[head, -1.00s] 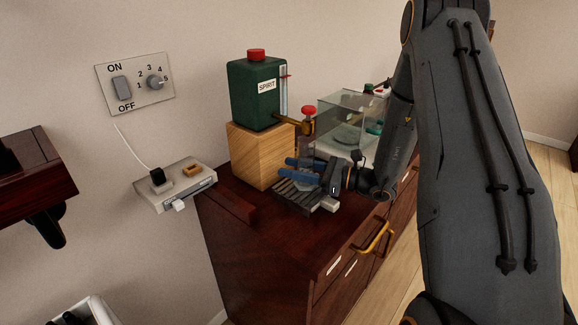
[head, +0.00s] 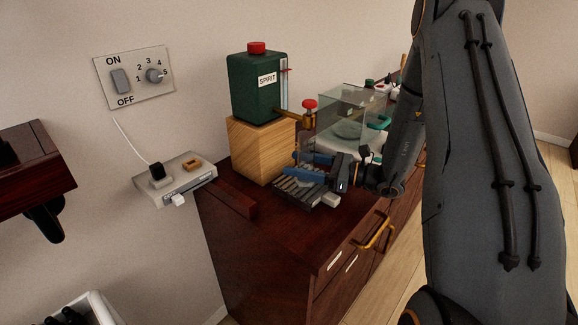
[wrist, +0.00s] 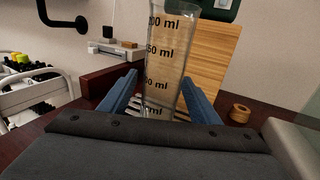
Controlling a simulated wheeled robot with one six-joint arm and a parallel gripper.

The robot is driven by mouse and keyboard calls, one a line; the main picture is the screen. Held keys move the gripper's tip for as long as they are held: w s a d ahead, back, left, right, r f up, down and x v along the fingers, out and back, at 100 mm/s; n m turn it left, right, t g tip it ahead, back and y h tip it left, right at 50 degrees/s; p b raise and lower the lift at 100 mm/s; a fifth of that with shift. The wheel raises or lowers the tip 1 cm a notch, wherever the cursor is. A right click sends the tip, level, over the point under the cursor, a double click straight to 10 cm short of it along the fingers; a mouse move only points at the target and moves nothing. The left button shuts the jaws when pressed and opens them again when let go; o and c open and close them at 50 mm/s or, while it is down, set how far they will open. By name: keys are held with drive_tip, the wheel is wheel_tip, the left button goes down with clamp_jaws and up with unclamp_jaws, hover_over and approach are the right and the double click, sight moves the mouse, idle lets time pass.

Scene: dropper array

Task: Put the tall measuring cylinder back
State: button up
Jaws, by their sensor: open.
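The tall measuring cylinder (wrist: 168,55) is clear glass with black ml marks. In the wrist view it stands between the two blue fingers of my gripper (wrist: 159,82), which are open with one on each side; its top is cut off by the frame. In the head view my gripper (head: 306,166) is low over the dark ribbed tray (head: 298,192), below the brass tap (head: 290,117). There the cylinder is faint and hard to make out against the background.
A green SPIRIT container (head: 252,97) stands on a wooden block (head: 258,150) beside the gripper. A glass case (head: 350,112) is close behind it. A power strip (head: 176,181) is on the left. The dark counter (head: 275,233) is clear in front.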

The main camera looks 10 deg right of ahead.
sight(314, 167)
drive_tip(key=b+v, duration=0.3)
drive_tip(key=v, duration=0.7)
drive_tip(key=shift+d, duration=0.15)
